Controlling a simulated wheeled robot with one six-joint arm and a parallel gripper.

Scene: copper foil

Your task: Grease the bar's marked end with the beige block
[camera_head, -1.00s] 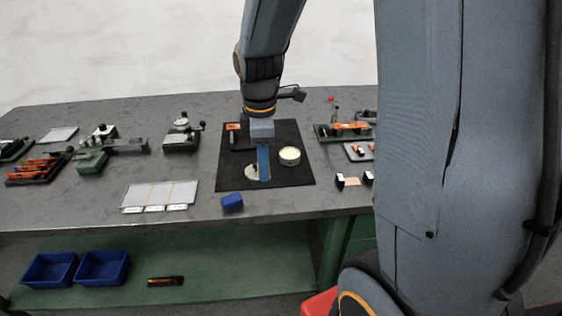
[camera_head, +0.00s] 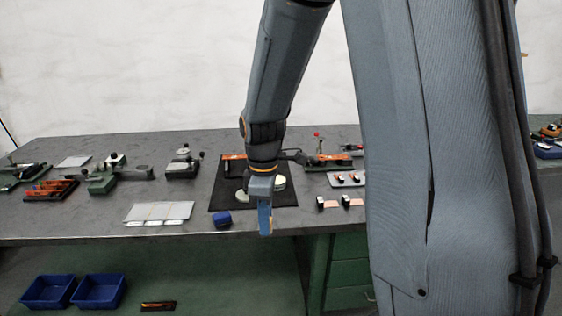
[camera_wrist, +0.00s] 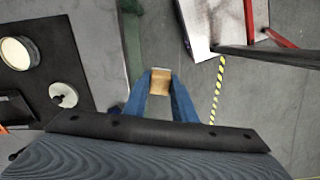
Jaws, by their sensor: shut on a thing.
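My gripper (camera_head: 265,222) points down at the table's front edge, in front of the black mat. In the wrist view its blue fingers (camera_wrist: 160,95) are shut on a small beige block (camera_wrist: 159,84), held between the tips with the floor below. The block is hidden by the fingers in the head view. I cannot pick out the bar or its marked end with certainty in either view.
The black mat (camera_head: 286,201) bears a round open tin (camera_wrist: 18,54) with pale contents and a round pale lid (camera_wrist: 64,96). Blue bins (camera_head: 98,291) stand below the table (camera_head: 90,216).

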